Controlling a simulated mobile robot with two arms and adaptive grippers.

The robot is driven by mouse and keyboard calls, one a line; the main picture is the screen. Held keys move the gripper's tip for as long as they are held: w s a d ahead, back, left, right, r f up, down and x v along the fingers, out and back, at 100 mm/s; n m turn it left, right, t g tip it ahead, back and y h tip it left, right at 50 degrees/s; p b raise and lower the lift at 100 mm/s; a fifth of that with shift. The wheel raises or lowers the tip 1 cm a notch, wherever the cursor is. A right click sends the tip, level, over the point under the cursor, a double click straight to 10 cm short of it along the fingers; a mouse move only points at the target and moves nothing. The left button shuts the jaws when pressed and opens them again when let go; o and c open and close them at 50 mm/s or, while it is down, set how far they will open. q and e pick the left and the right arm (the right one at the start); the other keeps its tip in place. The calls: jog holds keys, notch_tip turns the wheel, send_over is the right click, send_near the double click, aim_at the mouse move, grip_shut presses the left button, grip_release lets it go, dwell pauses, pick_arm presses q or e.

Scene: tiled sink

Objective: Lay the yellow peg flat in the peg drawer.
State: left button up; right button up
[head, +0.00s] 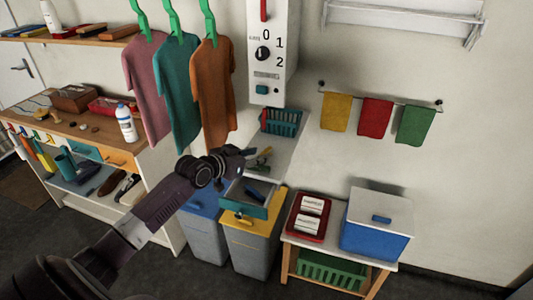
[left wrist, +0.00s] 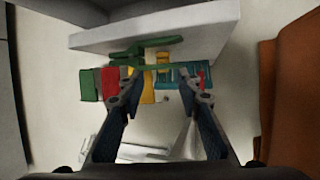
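My left gripper (head: 243,153) is over the white shelf (head: 286,150), left of the teal basket (head: 282,122). In the left wrist view the gripper (left wrist: 163,92) is open, fingers wide apart, with nothing clearly held. A green peg (left wrist: 145,48) lies on the shelf ahead of the fingers. A small yellow piece (left wrist: 163,60), perhaps the yellow peg, shows beside it; its outline is unclear. An open teal drawer (head: 243,209), apparently the peg drawer, is below the gripper with a dark blue item (head: 253,193) inside. My right gripper is not in view.
A control box (head: 272,50) hangs on the wall above the shelf. Hanging shirts (head: 211,85) are close behind the arm. Grey bins (head: 250,250) stand below the drawer. A low table with a red tray (head: 307,217) and blue box (head: 376,225) is at right.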

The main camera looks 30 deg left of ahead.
aim_at(264, 152)
pick_arm(q)
jog(key=shift+w+p, duration=0.35)
jog(key=shift+w, duration=0.3)
jog(key=p+x, duration=0.1)
jog(key=x, duration=0.2)
jog(key=shift+a, duration=0.15)
jog(key=shift+w+f, duration=0.35)
jog(key=shift+w, duration=0.1)
grip_shut()
